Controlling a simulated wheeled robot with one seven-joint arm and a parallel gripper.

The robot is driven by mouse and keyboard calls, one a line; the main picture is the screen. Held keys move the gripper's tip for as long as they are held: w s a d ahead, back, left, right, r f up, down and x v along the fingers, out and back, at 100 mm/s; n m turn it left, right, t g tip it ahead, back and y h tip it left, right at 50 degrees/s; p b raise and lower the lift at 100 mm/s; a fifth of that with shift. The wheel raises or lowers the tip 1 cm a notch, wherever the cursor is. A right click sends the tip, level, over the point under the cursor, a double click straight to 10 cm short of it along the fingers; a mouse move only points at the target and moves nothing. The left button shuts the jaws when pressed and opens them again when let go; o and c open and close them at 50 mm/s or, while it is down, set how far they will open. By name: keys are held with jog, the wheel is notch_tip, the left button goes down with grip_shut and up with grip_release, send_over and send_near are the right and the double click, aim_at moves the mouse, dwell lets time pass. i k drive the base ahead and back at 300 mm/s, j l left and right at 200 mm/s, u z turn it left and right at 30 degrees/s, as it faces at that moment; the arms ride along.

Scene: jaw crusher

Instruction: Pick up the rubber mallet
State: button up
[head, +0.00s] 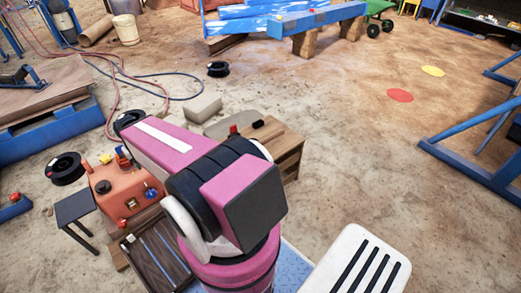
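I cannot make out a rubber mallet in the head view. A wooden crate-like stand (287,150) is just right of my pink arm, partly hidden by it. A small red and black item (257,124) is on its top, too small to identify. Another small red item (233,129) shows just left of it, by the arm's edge. My arm stretches away toward the upper left and hides what lies behind it. My gripper does not show.
An orange box (122,188) with knobs and a small dark table (75,207) stand at left. Black reels (66,168) and a pale block (204,108) lie on the floor. Blue frames (480,172) edge the right. The floor at centre right is open.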

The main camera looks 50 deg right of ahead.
aim_at(280, 132)
jog(key=k+j+z, duration=0.1)
jog(key=z, duration=0.4)
jog(key=k+j+z, duration=0.1)
jog(key=z, duration=0.35)
jog(key=l+z, duration=0.15)
jog(key=z, duration=0.25)
jog(key=i+z, duration=0.1)
jog(key=z, duration=0.3)
jog(key=k+j+z, duration=0.15)
jog(key=j+z, duration=0.15)
